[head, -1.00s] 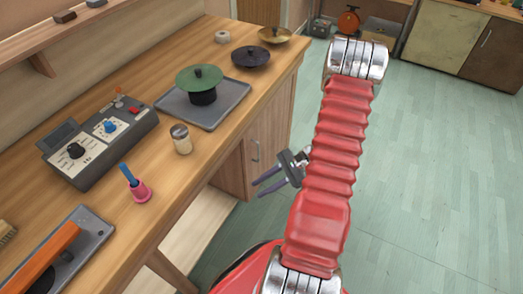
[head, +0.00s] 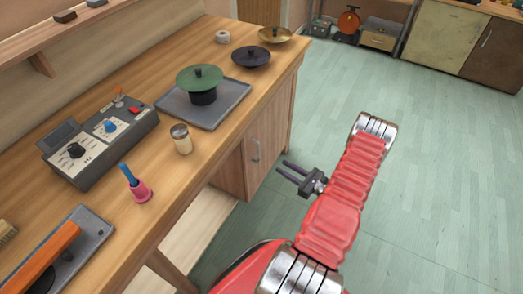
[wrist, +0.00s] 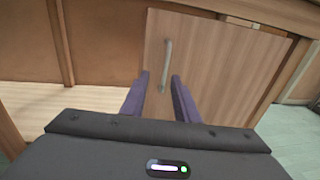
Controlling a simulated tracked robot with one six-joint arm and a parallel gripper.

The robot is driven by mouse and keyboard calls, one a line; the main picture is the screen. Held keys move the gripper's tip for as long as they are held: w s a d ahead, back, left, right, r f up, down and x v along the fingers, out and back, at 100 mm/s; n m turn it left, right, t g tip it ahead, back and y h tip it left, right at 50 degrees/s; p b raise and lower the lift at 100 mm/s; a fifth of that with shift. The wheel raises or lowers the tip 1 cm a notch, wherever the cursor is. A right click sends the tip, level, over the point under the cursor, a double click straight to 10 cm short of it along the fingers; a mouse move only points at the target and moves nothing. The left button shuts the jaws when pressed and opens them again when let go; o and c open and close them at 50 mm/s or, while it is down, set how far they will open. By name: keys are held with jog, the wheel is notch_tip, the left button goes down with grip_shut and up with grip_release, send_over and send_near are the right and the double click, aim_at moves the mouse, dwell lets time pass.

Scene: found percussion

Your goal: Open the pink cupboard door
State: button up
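The cupboard door (head: 268,135) is a light pinkish-brown wood panel under the far end of the workbench, and it looks shut. It fills much of the wrist view (wrist: 225,70). Its upright metal handle (head: 255,151) is near the door's left edge, and it also shows in the wrist view (wrist: 166,66). My gripper (head: 282,168) is in front of the door, to the right of the handle in the head view. In the wrist view its two dark fingers (wrist: 159,78) are apart and empty. The handle appears ahead between them, with a gap left.
The wooden workbench (head: 222,128) overhangs the door. The green floor (head: 420,160) is clear to the right.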

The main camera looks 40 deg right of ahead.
jog(key=shift+w+d+r, duration=0.15)
jog(key=shift+d+r, duration=0.3)
jog(key=shift+d, duration=0.2)
jog(key=w+a, duration=0.2)
jog(key=w, duration=1.1)
jog(key=shift+w, duration=0.3)
jog(key=shift+c, duration=0.3)
grip_shut()
